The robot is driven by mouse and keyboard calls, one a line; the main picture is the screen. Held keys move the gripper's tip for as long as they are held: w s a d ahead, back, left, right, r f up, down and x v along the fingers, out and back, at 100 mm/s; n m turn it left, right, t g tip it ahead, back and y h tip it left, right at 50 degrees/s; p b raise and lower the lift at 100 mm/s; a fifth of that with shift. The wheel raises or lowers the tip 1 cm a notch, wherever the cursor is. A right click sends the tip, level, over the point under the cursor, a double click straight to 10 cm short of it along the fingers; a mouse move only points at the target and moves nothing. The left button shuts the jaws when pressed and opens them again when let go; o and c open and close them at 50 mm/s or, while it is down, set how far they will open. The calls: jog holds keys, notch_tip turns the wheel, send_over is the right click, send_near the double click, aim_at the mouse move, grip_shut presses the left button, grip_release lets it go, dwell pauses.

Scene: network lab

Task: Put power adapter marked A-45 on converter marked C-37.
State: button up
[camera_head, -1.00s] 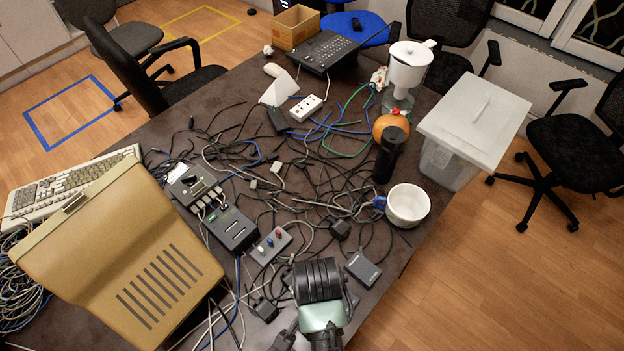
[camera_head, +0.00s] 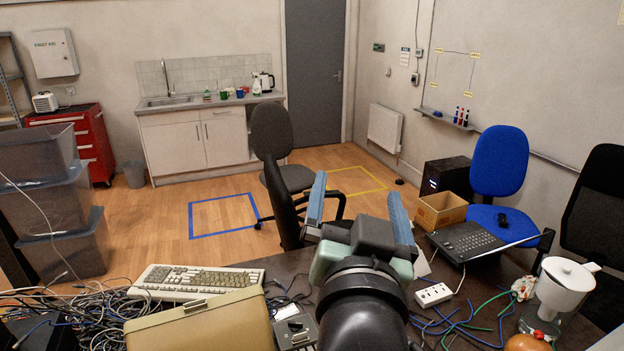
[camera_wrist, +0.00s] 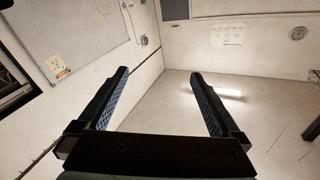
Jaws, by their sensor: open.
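My gripper (camera_head: 355,195) rises above the desk in the head view, its two blue-grey fingers spread apart and pointing up and away. Nothing is between the fingers. I cannot make out the power adapter marked A-45 or the converter marked C-37. No such marking is legible, and most of the cable-covered desktop lies below the picture or behind my arm. A grey device (camera_head: 291,331) is partly visible left of my arm, with no readable label.
Office chairs stand beyond. Blue tape (camera_head: 222,198) outlines open floor.

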jog(key=s+a+r+n+t, duration=0.1)
jog(key=s+r+t, duration=0.2)
jog(key=r, duration=0.4)
jog(key=s+a+r+n+t+y, duration=0.1)
jog(key=s+a+r+t, duration=0.1)
jog(key=s+r, duration=0.3)
jog(key=s+a+r+n+t+y, duration=0.1)
jog(key=s+a+r+n+t, duration=0.1)
jog(key=r, duration=0.7)
jog(key=shift+s+a+r+t, duration=0.2)
jog(key=shift+s+r+t, duration=0.2)
jog(key=shift+s+t, duration=0.65)
jog(key=shift+s+g, duration=0.2)
jog(key=shift+g, duration=0.05)
